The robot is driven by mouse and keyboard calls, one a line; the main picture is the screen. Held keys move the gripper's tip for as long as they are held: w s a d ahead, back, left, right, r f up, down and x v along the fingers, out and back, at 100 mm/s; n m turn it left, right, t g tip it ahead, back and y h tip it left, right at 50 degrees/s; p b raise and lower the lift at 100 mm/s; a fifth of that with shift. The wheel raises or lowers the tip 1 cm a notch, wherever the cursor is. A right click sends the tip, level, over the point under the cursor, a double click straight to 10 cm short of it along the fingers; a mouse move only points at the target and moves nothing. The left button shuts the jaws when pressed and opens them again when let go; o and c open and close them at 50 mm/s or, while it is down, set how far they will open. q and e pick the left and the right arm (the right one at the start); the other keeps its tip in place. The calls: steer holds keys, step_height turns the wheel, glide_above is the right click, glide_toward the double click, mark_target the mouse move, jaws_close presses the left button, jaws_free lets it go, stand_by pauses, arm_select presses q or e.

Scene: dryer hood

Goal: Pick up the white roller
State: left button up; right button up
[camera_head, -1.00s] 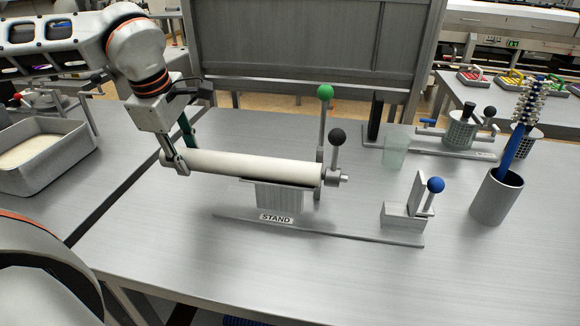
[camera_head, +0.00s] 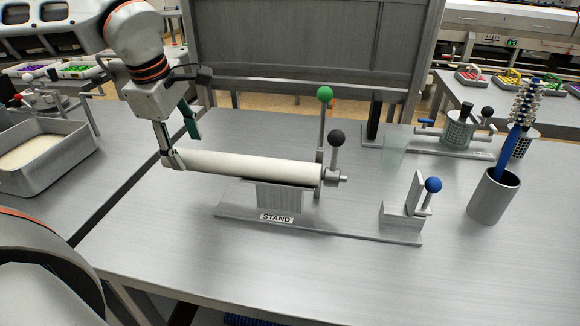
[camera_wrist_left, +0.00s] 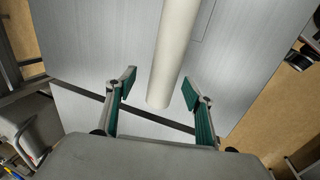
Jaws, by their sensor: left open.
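The white roller (camera_head: 245,165) lies roughly level on the grey stand (camera_head: 279,198), which is labelled STAND. The roller's left end sticks out past the stand, and its right end meets a metal fitting with a black knob. My left gripper (camera_head: 184,150) is open at the roller's left end, with one finger near that end and the green-padded finger raised behind it. In the left wrist view the roller (camera_wrist_left: 173,50) runs between the two spread fingers of my left gripper (camera_wrist_left: 157,88), apart from both pads. My right gripper is not in view.
A green knob (camera_head: 324,94) and a black knob (camera_head: 337,138) rise on rods by the roller's right end. A grey tray (camera_head: 45,160) sits left. The front table is clear.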

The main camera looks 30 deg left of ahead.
arm_select(q)
steer(key=shift+r+p, duration=0.7)
steer(key=shift+r, duration=1.45)
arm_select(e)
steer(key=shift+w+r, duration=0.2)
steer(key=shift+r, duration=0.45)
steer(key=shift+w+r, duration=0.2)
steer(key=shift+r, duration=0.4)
